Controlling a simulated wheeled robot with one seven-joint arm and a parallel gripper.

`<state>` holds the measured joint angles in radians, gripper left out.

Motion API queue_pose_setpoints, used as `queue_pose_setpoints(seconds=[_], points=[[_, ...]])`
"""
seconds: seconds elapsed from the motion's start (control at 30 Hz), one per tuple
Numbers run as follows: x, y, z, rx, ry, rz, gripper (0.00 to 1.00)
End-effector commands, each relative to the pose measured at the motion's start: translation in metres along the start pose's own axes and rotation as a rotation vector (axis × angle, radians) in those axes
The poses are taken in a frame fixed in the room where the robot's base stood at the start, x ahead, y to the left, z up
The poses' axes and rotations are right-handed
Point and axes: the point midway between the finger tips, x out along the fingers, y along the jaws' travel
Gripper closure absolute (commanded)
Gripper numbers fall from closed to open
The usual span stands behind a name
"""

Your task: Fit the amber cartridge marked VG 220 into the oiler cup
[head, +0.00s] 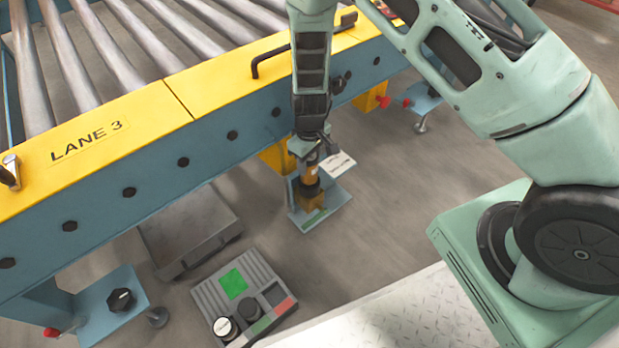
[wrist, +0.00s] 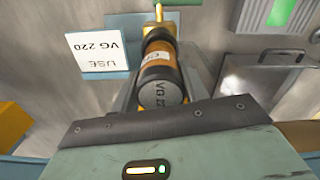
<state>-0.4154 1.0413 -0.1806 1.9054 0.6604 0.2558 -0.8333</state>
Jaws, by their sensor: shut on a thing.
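The amber cartridge (head: 312,172) is upright below my gripper (head: 305,152). In the wrist view the cartridge (wrist: 162,90) shows a dark end marked VG 220 and an amber body with a white label. My gripper is shut on it. The brass-coloured oiler cup (head: 313,202) stands on a blue bracket below the conveyor. In the wrist view the cup (wrist: 158,28) lies just beyond the cartridge's far end, in line with it. The cartridge hides the cup's mouth, so I cannot tell whether the two touch.
A white card reading USE VG 220 (wrist: 97,50) is beside the cup. The blue conveyor side (head: 210,155) with its yellow LANE 3 rail is close to my arm. A grey tray (head: 190,232) and a grey box with a green panel (head: 243,295) lie left of the cup.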

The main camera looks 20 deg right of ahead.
Motion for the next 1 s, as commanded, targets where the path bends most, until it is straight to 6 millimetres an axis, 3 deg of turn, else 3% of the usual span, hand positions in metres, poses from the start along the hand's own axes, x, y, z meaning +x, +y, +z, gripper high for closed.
queue_pose_setpoints(seconds=[0.37,0.77,0.8,0.87,1.0], points=[[0.053,0.0,0.0,0.002,0.0,0.0,0.83],[0.056,0.001,-0.001,0.003,0.002,0.0,0.83],[0.057,0.001,-0.001,0.002,0.002,0.0,0.53],[0.056,0.001,-0.001,0.002,0.002,0.0,0.36],[0.056,0.001,-0.001,0.002,0.001,0.0,0.34]])
